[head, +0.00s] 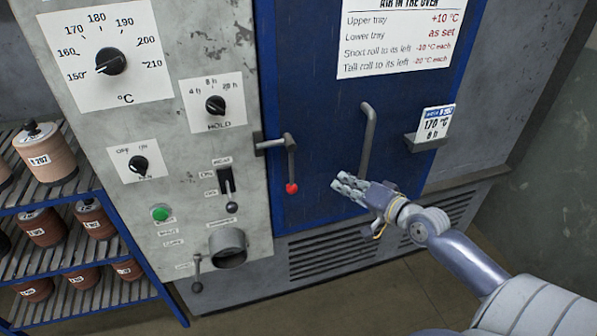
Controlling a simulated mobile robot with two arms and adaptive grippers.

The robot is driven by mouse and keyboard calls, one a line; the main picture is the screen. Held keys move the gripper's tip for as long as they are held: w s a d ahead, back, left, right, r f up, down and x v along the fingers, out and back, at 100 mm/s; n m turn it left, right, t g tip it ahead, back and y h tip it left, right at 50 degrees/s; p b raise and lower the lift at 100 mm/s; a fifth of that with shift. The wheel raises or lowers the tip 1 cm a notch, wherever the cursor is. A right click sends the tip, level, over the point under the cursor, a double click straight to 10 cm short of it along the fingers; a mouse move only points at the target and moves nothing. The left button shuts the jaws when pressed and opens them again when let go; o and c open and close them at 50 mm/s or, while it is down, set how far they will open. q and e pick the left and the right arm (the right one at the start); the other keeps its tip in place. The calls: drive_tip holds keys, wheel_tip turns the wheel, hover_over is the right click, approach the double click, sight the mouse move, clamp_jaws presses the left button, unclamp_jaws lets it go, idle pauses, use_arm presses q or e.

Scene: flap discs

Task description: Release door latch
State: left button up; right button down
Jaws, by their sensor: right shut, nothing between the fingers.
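The door latch (290,158) is a grey lever with a red knob (291,188) at its lower end. It hangs down at the left edge of the blue oven door (320,130), from a bracket on the grey panel. A grey vertical door handle (367,140) is on the door, right of the latch. My right gripper (345,186) is shut and empty in front of the door, just below and left of the handle in the picture and right of the red knob, apart from the knob. Whether it touches the handle is unclear. My left gripper is not in view.
The grey control panel (200,130) with dials and a heater switch (227,188) stands left of the door. A small shelf (425,143) with a card juts from the door at right. A blue rack (75,200) with brown rolls is at far left.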

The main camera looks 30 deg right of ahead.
drive_tip(key=p+x, duration=0.1)
drive_tip(key=x, duration=0.9)
drive_tip(key=shift+r, duration=0.15)
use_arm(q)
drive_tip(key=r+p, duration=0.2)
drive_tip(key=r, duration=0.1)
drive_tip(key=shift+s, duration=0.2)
use_arm(e)
drive_tip(key=a+f, duration=0.2)
drive_tip(key=a, duration=0.1)
drive_tip(key=shift+s+a+f, duration=0.1)
drive_tip(key=shift+a+f, duration=0.05)
drive_tip(key=shift+a, duration=0.1)
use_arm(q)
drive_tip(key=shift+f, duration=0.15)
use_arm(e)
drive_tip(key=shift+f, duration=0.1)
use_arm(q)
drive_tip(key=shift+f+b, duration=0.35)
drive_tip(key=shift+b, duration=0.15)
use_arm(e)
drive_tip(key=shift+a+f+m, duration=0.1)
drive_tip(key=shift+a+m, duration=0.2)
drive_tip(key=shift+a, duration=0.05)
